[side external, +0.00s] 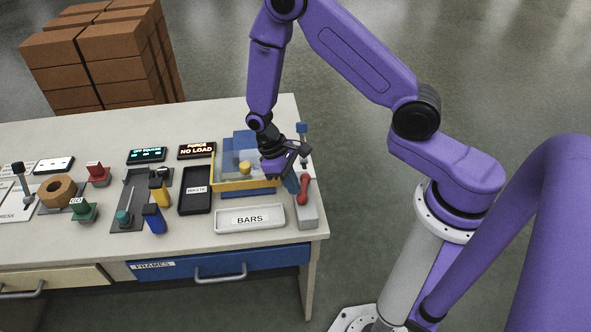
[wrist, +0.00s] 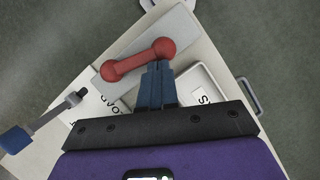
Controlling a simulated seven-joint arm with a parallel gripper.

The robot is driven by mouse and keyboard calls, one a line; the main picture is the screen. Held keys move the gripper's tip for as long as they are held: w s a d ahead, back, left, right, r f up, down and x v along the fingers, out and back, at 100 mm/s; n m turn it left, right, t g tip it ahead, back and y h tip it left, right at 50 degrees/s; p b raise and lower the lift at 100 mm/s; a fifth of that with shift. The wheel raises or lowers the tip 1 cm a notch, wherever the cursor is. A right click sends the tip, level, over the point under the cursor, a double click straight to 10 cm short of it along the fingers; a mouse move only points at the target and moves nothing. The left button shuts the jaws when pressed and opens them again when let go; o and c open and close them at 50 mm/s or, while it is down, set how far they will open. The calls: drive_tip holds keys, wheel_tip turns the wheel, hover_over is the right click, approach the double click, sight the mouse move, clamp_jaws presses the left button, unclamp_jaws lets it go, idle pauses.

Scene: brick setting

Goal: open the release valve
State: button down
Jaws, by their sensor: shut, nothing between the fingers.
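A red bar handle with round ends (side external: 304,188) sits on a grey block (side external: 308,214) at the table's right end. It looks like the release valve, though I see no label naming it. In the wrist view the red handle (wrist: 138,60) lies slantwise across the grey block (wrist: 182,27). My gripper (side external: 292,186) is just left of the handle in the side view. In the wrist view my gripper (wrist: 158,66) has its blue fingers together and empty, with the tips close to the handle's middle. I cannot tell whether they touch it.
A blue-tipped lever (side external: 302,128) stands behind, also in the wrist view (wrist: 16,138). A white BARS tray (side external: 222,226) lies front left of the handle. A clear-walled, yellow-edged box (side external: 226,184) and a black WASTE tray (side external: 187,204) are left.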

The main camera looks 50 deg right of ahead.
drive_tip(key=shift+s+n+h, duration=0.3)
drive_tip(key=shift+n, duration=0.5)
idle(0.4)
drive_tip(key=shift+a, duration=0.1)
idle(0.5)
drive_tip(key=w+a+r, duration=0.2)
drive_tip(key=w+r, duration=0.5)
drive_tip(key=r, duration=0.2)
drive_tip(key=shift+w+r, duration=0.15)
drive_tip(key=shift+w, duration=0.1)
